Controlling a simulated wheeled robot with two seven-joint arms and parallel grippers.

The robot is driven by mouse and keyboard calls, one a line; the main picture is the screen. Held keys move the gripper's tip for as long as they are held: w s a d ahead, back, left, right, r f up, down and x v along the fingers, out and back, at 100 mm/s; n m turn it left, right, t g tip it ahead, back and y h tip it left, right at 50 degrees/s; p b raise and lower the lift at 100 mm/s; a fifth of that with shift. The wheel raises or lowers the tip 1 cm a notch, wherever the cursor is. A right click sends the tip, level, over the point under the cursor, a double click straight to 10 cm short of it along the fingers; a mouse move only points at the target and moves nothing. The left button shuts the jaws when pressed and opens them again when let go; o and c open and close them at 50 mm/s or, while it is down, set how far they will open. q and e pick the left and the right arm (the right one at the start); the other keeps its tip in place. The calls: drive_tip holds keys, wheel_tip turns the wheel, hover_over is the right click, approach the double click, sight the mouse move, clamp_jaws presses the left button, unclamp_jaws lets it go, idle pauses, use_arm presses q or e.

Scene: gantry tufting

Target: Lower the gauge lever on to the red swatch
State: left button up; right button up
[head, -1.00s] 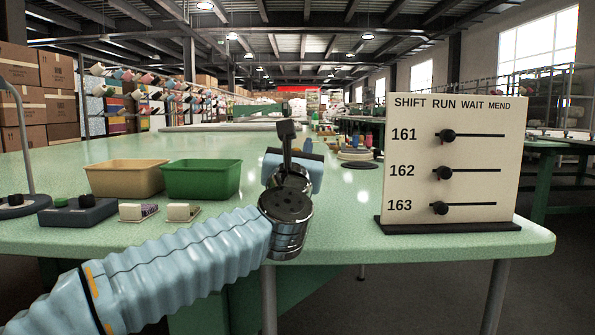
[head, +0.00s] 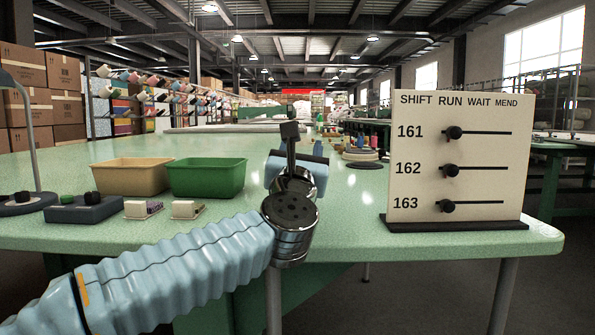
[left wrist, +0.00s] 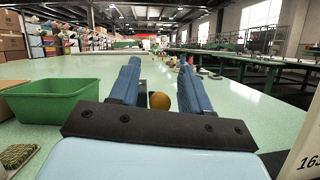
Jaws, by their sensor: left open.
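My left gripper (head: 291,140) is over the green table, seen from behind in the head view. In the left wrist view its two blue fingers (left wrist: 159,66) are apart, with nothing clamped between them. A round orange-brown ball or knob (left wrist: 159,101) shows between the fingers, beyond the dark palm plate. I cannot tell whether it belongs to the gauge lever or how far off it is. In the head view that spot is hidden behind my gripper. I cannot pick out a red swatch in either view. My right gripper is not in view.
A tan bin (head: 131,177) and a green bin (head: 207,178) stand left of my arm, with two small blocks and a dark knobbed box (head: 84,210) in front. A white slider board (head: 460,155) stands at right. Discs and spools (head: 361,153) lie beyond.

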use_arm(q)
drive_tip(key=b+v, duration=0.2)
drive_tip(key=v, duration=1)
drive_tip(key=shift+f, duration=0.15)
